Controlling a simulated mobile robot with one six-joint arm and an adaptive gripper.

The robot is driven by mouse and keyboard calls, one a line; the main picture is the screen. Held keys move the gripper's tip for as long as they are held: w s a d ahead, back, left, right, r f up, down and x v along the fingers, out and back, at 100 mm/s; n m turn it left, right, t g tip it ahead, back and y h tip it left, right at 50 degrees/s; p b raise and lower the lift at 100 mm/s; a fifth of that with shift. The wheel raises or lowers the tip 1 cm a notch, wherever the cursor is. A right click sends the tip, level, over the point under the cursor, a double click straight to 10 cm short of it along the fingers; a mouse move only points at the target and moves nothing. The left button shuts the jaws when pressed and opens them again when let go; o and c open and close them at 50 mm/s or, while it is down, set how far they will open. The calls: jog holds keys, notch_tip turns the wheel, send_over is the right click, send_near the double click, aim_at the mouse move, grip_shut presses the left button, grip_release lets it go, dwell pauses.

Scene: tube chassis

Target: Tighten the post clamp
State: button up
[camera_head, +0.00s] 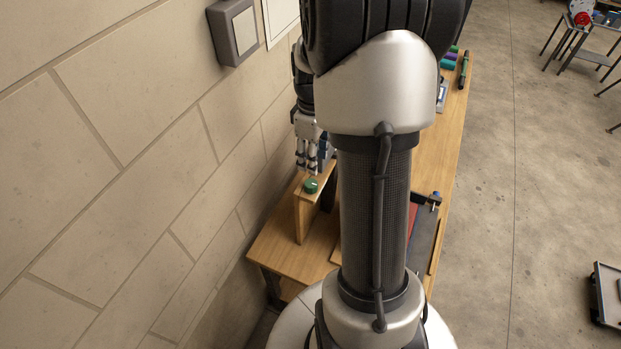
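A round green knob (311,186) sits on top of an upright wooden post (302,215) on the bench, near the wall. It looks like the post clamp's knob, but the clamp's details are too small to make out. My gripper (312,168) points down just above and behind the knob, with a small gap seeming to show between its fingertips and the knob. Its fingers are small here, and I cannot tell how far apart they are. My own arm covers the middle of the bench and whatever lies behind it.
The wooden bench (290,254) runs along the block wall (120,190). A grey box (233,32) is fixed to the wall. A dark fixture with a blue part (435,197) stands at the bench's right edge. Several tools lie at the far end.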

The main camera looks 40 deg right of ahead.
aim_at(312, 183)
notch_tip(312, 183, down, 10)
jog(key=shift+f, duration=0.1)
dwell(0.4)
jog(key=c, duration=0.8)
